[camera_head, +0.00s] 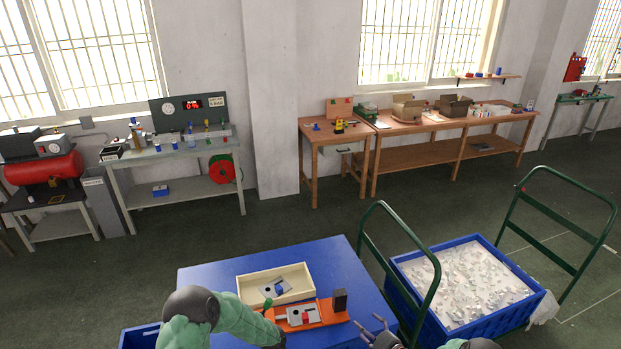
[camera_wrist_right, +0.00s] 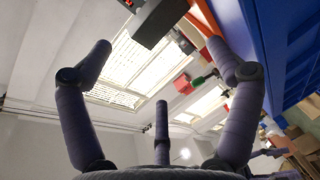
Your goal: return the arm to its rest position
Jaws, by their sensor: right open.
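My right gripper (camera_head: 378,331) is at the bottom of the head view, just off the right front edge of the blue table (camera_head: 215,275). In the right wrist view its purple-grey fingers (camera_wrist_right: 160,62) are spread, with nothing held between them. My left arm (camera_head: 228,317), green with a dark joint, reaches over the front of the table. Its gripper does not show. On the table, an orange fixture (camera_head: 329,312) carries a metal plate and a dark upright block (camera_head: 340,300). This block also shows in the right wrist view (camera_wrist_right: 155,20), beyond the fingers.
A cream tray (camera_head: 307,270) with a metal part and a blue piece lies behind the fixture. A cart with a green handle (camera_head: 438,270) and a blue crate (camera_head: 541,300) of clear pieces stands close to the right. Workbenches line the back wall, with open floor before them.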

